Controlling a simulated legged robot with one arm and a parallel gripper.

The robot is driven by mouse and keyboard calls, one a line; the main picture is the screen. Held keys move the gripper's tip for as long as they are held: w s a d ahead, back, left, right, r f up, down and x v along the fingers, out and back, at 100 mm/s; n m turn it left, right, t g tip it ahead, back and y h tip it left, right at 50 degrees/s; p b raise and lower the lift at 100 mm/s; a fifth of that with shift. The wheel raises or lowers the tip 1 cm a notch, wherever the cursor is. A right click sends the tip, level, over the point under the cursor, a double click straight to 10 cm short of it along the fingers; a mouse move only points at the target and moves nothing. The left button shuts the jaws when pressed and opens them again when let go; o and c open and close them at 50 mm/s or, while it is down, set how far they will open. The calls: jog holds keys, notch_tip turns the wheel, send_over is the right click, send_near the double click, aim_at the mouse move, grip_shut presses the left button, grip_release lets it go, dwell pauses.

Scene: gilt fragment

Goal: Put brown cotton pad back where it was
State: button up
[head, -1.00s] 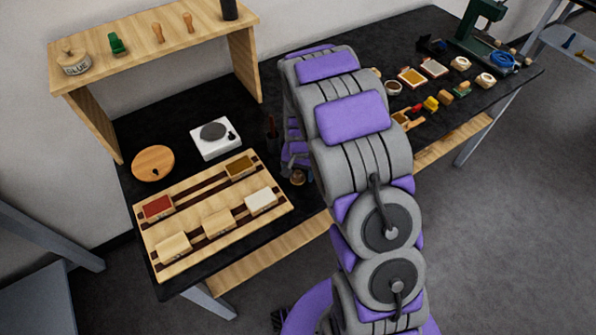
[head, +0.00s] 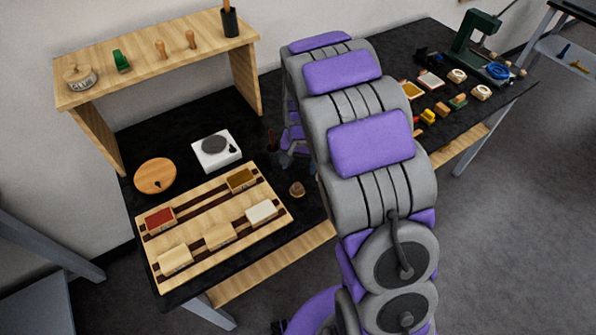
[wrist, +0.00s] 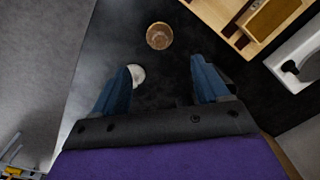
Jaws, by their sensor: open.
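A small round brown piece, which looks like the brown cotton pad (head: 297,189), sits on the black tabletop just right of the wooden tray. In the wrist view the brown round piece (wrist: 159,36) lies ahead of my gripper, apart from both fingers. My gripper (wrist: 163,68) is open, with nothing between its blue fingers. A pale round thing (wrist: 138,76) is beside the left fingertip, partly hidden by it; I cannot tell what it is. In the head view my arm hides part of my gripper and the table behind it.
The wooden tray (head: 186,236) holds red, ochre and pale blocks. A white scale (head: 216,150) and a round wooden lid (head: 155,176) stand behind it. A wooden shelf (head: 160,52) is at the back. Small blocks and a green press (head: 478,40) are at the right.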

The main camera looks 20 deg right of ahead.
jog(key=s+r+n, duration=0.1)
jog(key=s+r, duration=0.4)
jog(key=s, duration=0.6)
jog(key=s+r+n+g, duration=0.1)
jog(key=s+r, duration=0.5)
jog(key=s, duration=0.6)
jog(key=s+r+n, duration=0.3)
jog(key=s+r, duration=0.2)
jog(key=s, duration=0.6)
jog(key=shift+s+a+r+g, duration=0.25)
jog(key=shift+a+r+g, duration=0.05)
jog(key=shift+r+g, duration=0.1)
